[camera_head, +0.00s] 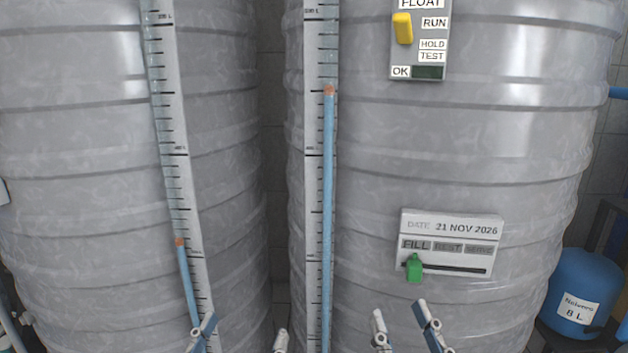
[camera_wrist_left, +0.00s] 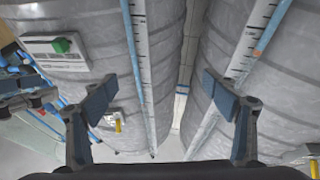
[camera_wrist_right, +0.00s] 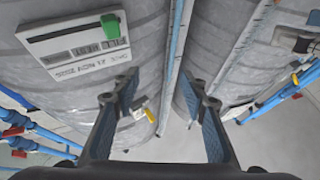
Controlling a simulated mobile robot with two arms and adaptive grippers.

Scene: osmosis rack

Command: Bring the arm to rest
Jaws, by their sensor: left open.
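My left gripper (camera_head: 243,332) is at the bottom of the head view, its two fingertips apart in front of the gap between the tanks. The left wrist view (camera_wrist_left: 160,98) shows its fingers wide apart with nothing between them. My right gripper (camera_head: 404,318) is at the bottom, right of centre, below the date panel (camera_head: 452,226). In the right wrist view (camera_wrist_right: 158,98) its fingers are apart and empty. The panel's green slider (camera_head: 414,268) is under the word FILL. Both grippers appear clear of the tanks. Most of both arms is hidden.
Two large grey ribbed tanks, left (camera_head: 80,150) and right (camera_head: 460,140), fill the view. Each has a scale with a blue column. A float panel (camera_head: 418,60) with a yellow switch (camera_head: 402,28) is high on the right tank. A blue vessel (camera_head: 590,275) stands at far right.

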